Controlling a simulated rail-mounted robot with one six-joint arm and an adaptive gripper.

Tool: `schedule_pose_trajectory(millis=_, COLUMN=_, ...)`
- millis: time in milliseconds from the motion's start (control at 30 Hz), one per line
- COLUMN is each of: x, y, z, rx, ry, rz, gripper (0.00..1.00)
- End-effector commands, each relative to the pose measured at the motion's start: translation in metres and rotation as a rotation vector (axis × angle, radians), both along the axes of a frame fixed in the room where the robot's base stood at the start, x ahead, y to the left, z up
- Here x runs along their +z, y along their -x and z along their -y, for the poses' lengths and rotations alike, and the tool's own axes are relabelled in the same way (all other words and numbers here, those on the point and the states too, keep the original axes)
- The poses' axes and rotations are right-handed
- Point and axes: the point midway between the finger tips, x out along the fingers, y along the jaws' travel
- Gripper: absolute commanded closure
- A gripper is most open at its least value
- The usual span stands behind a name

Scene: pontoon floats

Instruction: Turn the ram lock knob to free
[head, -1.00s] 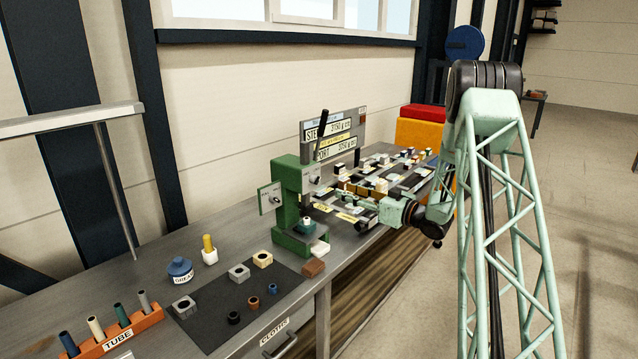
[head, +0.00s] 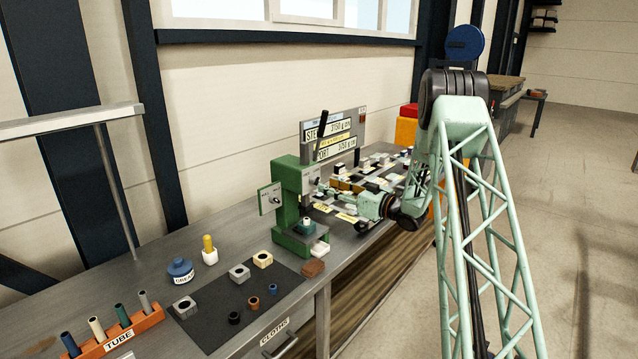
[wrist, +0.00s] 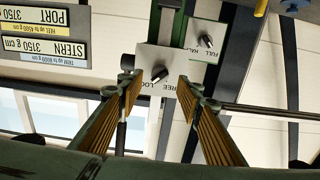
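The ram lock knob (wrist: 159,74) is a small dark knob on a pale plate (wrist: 150,56) in the wrist view, which shows the scene upside down. The plate's lettering, in part LOC and REE, is partly covered by my fingers. I cannot tell which mark the knob points at. My gripper (wrist: 159,82) is open, with one finger on each side of the knob in the picture and gaps to both. In the head view my gripper (head: 328,190) is at the right side of the green press (head: 289,200), where it hides the knob.
A second plate with a dark knob (wrist: 205,41) is beside the first. Weight signs (head: 334,140) stand behind, and small parts (head: 375,180) crowd the bench to the right. The floor at right is clear.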

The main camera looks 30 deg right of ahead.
Motion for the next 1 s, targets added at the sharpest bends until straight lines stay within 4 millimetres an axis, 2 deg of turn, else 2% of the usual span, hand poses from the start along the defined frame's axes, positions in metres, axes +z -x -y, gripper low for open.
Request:
schedule_pose_trajectory(millis=200, x=0.001, y=-0.026, z=-0.013, rx=0.002, ry=0.0, rz=0.001, gripper=0.67)
schedule_pose_trajectory(millis=433, x=0.0, y=-0.045, z=-0.021, rx=0.001, ry=0.0, rz=0.0, gripper=0.67)
schedule_pose_trajectory(millis=933, x=0.0, y=-0.053, z=-0.024, rx=0.0, ry=0.0, rz=0.0, gripper=0.67)
schedule_pose_trajectory(millis=1000, x=0.0, y=-0.052, z=-0.024, rx=0.0, ry=0.0, rz=0.0, gripper=0.72)
